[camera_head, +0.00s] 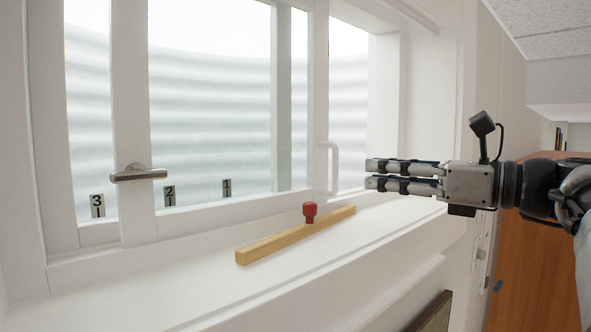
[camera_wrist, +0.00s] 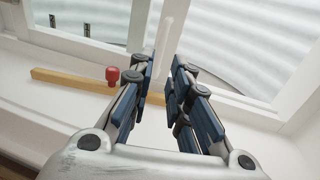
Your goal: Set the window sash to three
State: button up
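The white-framed window (camera_head: 318,90) has a white D-shaped pull (camera_head: 334,168) on its upright at the right. The pull also shows in the wrist view (camera_wrist: 165,38), beyond and between my fingertips. Small plates marked 3 (camera_head: 97,206), 2 (camera_head: 169,195) and 1 (camera_head: 227,187) stand along the lower glass, 3 at the far left. A metal lever handle (camera_head: 138,173) sits on the left upright, between 3 and 2. My gripper (camera_head: 368,174) is to the right of the pull, pointing left. In the wrist view its fingers (camera_wrist: 164,66) are apart with nothing between them.
A wooden bar (camera_head: 290,238) with a red knob (camera_head: 310,210) lies on the white sill (camera_head: 190,278), below and left of my gripper. A white window jamb (camera_head: 386,90) stands behind my gripper. An orange-brown wooden panel (camera_head: 535,260) is at the right.

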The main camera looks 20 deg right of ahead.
aim_at(334, 187)
jog(key=x, duration=0.9)
jog(key=shift+w+a+p, duration=0.2)
jog(key=shift+p, duration=0.15)
grip_shut()
